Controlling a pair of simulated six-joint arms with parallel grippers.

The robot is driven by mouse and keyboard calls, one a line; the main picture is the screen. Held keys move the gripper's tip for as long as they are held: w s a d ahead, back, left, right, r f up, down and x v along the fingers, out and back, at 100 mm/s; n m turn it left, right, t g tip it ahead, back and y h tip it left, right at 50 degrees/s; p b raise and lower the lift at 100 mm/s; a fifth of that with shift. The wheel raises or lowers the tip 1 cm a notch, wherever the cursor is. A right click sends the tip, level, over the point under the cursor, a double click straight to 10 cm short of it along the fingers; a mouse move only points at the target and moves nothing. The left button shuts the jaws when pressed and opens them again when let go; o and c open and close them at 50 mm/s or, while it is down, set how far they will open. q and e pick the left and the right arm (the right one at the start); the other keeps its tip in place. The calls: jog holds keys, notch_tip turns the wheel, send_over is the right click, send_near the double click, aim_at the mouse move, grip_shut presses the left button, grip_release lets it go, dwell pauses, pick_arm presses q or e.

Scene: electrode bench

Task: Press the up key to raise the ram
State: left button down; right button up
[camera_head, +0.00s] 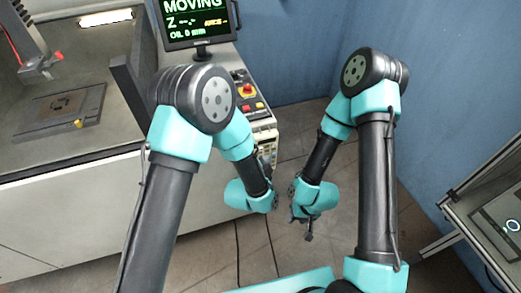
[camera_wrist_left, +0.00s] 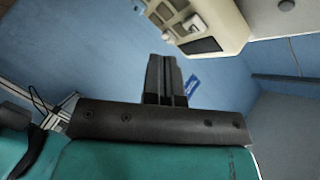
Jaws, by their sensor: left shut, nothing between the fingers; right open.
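The machine's control panel (camera_head: 247,100) has red and yellow buttons. Small keys (camera_head: 266,148) on its lower front are partly hidden by my left arm. In the left wrist view, a cream key box (camera_wrist_left: 200,22) with a row of keys is at the top; I cannot tell which is the up key. My left gripper (camera_head: 267,163) is by the panel's lower front, shut and empty. Its fingers (camera_wrist_left: 165,62) point toward the box, with no clear contact visible. My right gripper (camera_head: 304,226) is open and empty, lower and to the right, above the floor.
A monitor (camera_head: 197,20) above the panel reads MOVING, Z --.- and OIL 0 mm. The machine tank (camera_head: 68,165) fills the left, with a plate (camera_head: 62,112) inside. A framed stand (camera_head: 485,215) with a screen is at right. Blue walls are behind.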

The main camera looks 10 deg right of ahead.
pick_arm(q)
jog(key=s, duration=0.3)
jog(key=shift+s+d, duration=0.2)
jog(key=shift+s, duration=0.05)
dwell(0.6)
jog(key=a+f+n+g+y, duration=0.25)
jog(key=a+f+n, duration=0.25)
jog(key=a, duration=0.5)
jog(key=a+f+n+g+y, duration=0.25)
jog(key=a+f+n, duration=0.3)
jog(key=a, duration=0.45)
jog(key=s+a+f+n+g, duration=0.2)
jog(key=s+a+n, duration=0.3)
jog(key=a, duration=0.3)
jog(key=s+a+f+n+g, duration=0.3)
jog(key=s+a+n+g, duration=0.1)
jog(key=s+a, duration=0.4)
jog(key=shift+a+f+n+y, duration=0.3)
jog(key=shift+a+n, duration=0.3)
jog(key=shift+n, duration=0.15)
